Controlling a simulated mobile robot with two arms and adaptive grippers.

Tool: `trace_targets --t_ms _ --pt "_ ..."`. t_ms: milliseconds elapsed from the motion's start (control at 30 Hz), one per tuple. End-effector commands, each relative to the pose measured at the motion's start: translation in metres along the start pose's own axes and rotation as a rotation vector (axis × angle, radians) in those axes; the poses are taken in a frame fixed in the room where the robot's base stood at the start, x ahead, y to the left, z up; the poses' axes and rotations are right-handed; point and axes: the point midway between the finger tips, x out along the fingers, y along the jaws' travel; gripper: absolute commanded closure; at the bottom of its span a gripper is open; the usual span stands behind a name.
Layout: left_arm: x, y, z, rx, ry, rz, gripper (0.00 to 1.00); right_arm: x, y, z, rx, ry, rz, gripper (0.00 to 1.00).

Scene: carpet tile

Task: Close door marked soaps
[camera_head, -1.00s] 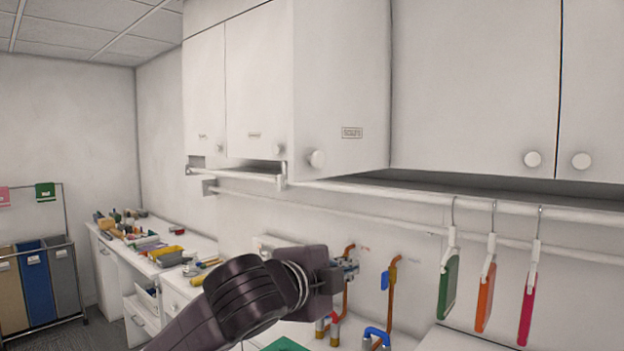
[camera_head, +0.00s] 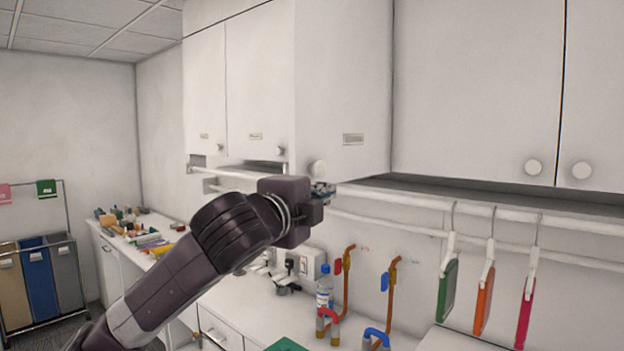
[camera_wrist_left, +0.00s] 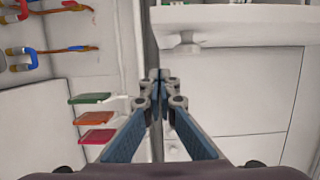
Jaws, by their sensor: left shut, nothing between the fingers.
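The labelled door (camera_head: 352,100) is a white upper cabinet door standing ajar, swung out from the cabinet row. It has a round white knob (camera_head: 317,168) near its lower left corner and a small label (camera_head: 353,139) whose text I cannot read. My left gripper (camera_head: 325,190) is just below that knob in the head view, its fingers small and partly hidden by the wrist. In the left wrist view its fingertips (camera_wrist_left: 160,78) are together and empty, near a pale panel edge and a white knob (camera_wrist_left: 184,44). I cannot tell whether they touch the door. My right gripper is not in view.
Closed white cabinet doors (camera_head: 475,80) are on the right. A white rail (camera_head: 420,200) runs below, with green, orange and pink boards (camera_head: 486,290) hanging from it. Pipes (camera_head: 347,275) and a bottle (camera_head: 324,287) stand at the counter. Bins (camera_head: 40,280) are far left.

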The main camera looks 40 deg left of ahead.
Motion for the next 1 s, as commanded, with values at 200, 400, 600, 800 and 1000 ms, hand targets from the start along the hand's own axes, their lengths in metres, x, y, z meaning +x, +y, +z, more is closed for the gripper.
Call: trace_targets --t_ms 200,400,600,800,1000 --pt "0.02 -0.001 0.022 0.003 -0.005 0.003 1.0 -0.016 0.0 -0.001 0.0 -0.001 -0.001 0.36" --pt "0.024 0.0 0.036 0.0 -0.002 0.001 1.0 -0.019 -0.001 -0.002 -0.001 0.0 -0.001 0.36" --pt "0.024 0.0 0.039 -0.001 0.0 -0.001 1.0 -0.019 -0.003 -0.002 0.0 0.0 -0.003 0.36" --pt "0.024 0.0 0.039 -0.001 0.0 -0.001 1.0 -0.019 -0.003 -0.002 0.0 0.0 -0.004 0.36" --pt "0.023 0.001 0.042 0.0 0.001 -0.001 1.0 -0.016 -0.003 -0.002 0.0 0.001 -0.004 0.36"
